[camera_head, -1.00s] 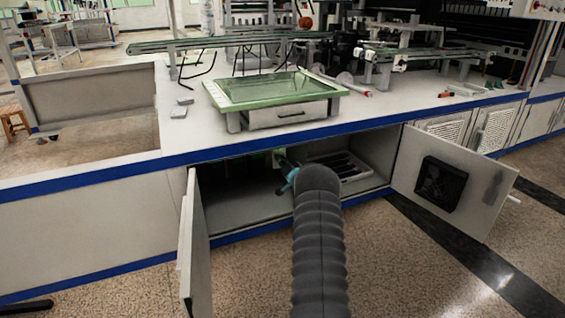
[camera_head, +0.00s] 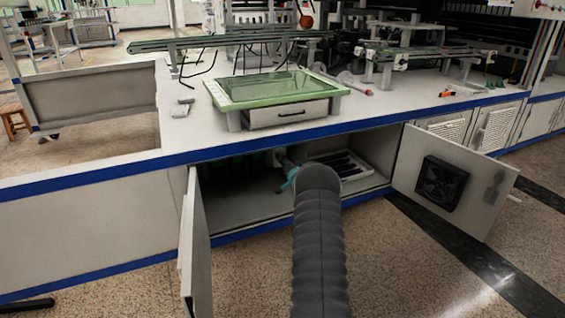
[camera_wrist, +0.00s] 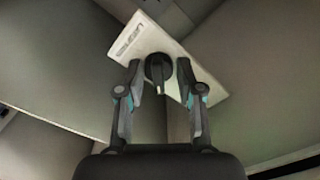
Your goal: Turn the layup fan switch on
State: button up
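The fan switch is a black rotary knob (camera_wrist: 158,72) on a pale plate (camera_wrist: 132,40) with lettering too blurred to read. The plate sits tilted in the wrist view, on a panel inside the cabinet. My gripper (camera_wrist: 159,68) is open, with one fingertip on each side of the knob. Small gaps seem to show between the fingers and the knob; I cannot tell how deep the fingers reach. In the head view my gripper reaches into the open cabinet under the bench, mostly hidden behind my grey arm. The switch is hidden there.
The left cabinet door (camera_head: 196,245) and right cabinet door (camera_head: 455,180) stand open on either side of my arm. The right door carries a black fan (camera_head: 440,184). A tray with dark items (camera_head: 345,165) lies inside the cabinet. The bench edge (camera_head: 240,143) runs above the opening.

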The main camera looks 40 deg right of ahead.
jog(key=v, duration=1.2)
dwell(0.5)
